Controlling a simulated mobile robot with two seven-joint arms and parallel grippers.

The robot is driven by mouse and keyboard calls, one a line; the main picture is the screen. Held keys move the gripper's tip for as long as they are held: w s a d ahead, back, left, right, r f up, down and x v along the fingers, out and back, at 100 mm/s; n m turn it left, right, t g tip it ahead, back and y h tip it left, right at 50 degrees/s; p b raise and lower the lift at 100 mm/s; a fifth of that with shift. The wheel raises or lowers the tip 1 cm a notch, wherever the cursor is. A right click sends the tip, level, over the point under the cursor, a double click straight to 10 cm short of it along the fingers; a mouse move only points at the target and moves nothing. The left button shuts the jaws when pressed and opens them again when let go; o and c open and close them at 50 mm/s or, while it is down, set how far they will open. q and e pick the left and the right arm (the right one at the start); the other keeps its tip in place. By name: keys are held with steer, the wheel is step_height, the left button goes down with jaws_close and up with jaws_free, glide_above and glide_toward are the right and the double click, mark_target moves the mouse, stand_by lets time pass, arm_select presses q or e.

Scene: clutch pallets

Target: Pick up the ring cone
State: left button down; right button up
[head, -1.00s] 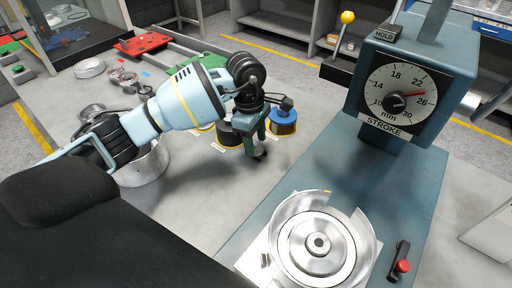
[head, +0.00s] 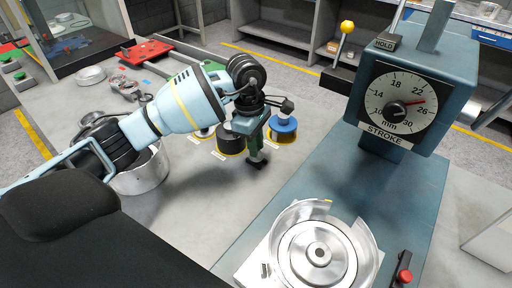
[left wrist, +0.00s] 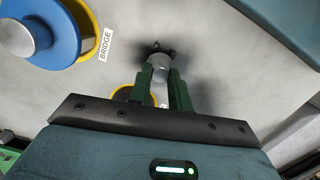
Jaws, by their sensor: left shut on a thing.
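My left gripper (head: 257,150) hangs above the grey table, in front of a black-and-yellow cylinder and a blue one. In the left wrist view its green fingers (left wrist: 160,77) are shut on a silver round piece with a dark, knobbed end (left wrist: 163,49). I take this to be the ring cone, but its full shape is hidden by the fingers. In the head view only a dark lower end (head: 258,162) shows below the fingers. I cannot tell whether it touches the table. My right gripper is not in view.
A press with a stroke dial (head: 397,103) and silver round fixture (head: 318,253) stand right. A metal bowl (head: 144,178) is left.

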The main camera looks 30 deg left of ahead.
arm_select(q)
steer(key=shift+s+r, duration=0.2)
steer(key=shift+r, duration=0.9)
steer(key=s+d+r+b, duration=0.1)
steer(key=s+d, duration=0.1)
steer(key=s, duration=1.3)
steer(key=shift+s+r, duration=0.2)
steer(key=shift+s, duration=0.05)
